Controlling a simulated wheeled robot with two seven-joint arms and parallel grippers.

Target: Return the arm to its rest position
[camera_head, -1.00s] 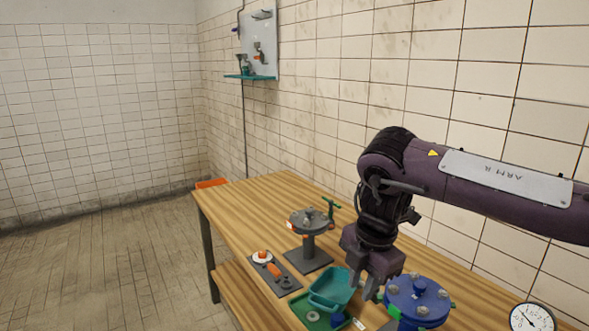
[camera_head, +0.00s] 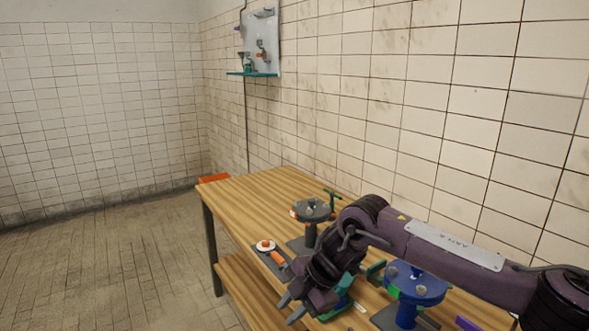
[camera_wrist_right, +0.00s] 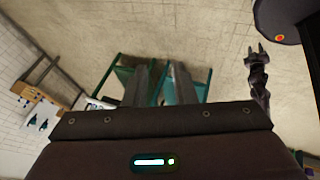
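My right arm (camera_head: 440,247) comes in from the right, low over the workbench. Its gripper (camera_head: 289,309) points down and left at the bench's front edge, its two fingers apart with nothing between them. The right wrist view also shows the right gripper's fingers (camera_wrist_right: 162,85) apart and empty, with floor and green-framed furniture beyond. A small dark claw, which looks like my left gripper (camera_wrist_right: 256,52), shows at the right of that view with its tips apart. My left gripper is out of the head view.
On the wooden bench (camera_head: 262,190) are a blue flanged fitting (camera_head: 415,290), a grey flange on a stand (camera_head: 312,210) and a dark plate with a white-and-orange part (camera_head: 266,246). My arm mostly hides the teal tray. Open floor (camera_head: 110,265) lies left.

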